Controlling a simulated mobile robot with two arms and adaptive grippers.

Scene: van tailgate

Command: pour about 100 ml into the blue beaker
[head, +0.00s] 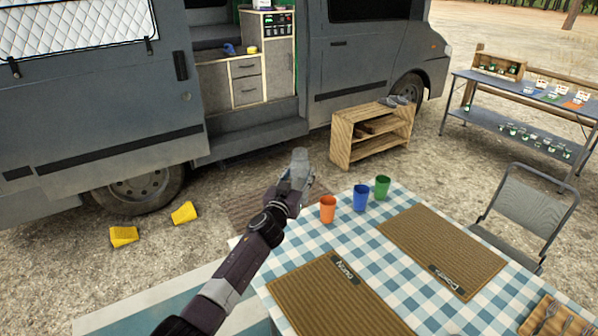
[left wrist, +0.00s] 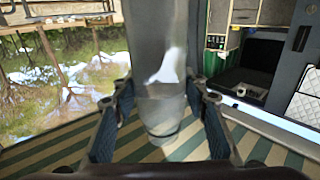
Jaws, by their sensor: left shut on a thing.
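The blue beaker (head: 361,197) stands upright on the checked table, between an orange cup (head: 328,209) and a green cup (head: 382,187). My left gripper (head: 297,178) is left of the cups, near the table's far left corner. In the left wrist view its two fingers are shut on a smooth, grey, see-through-looking vessel (left wrist: 158,60). The vessel narrows toward its lower end in that view; its top runs out of the picture. Its contents and opening cannot be made out. The beaker's inside is not clear to see. My right gripper is not in view.
The table (head: 400,222) holds two brown placemats (head: 335,295) (head: 440,250) in front of the cups. A folding chair (head: 525,215) stands at the right. A wooden crate shelf (head: 345,152) stands beyond the table, before the grey van (head: 100,110). Yellow wedges (head: 124,236) lie on the ground.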

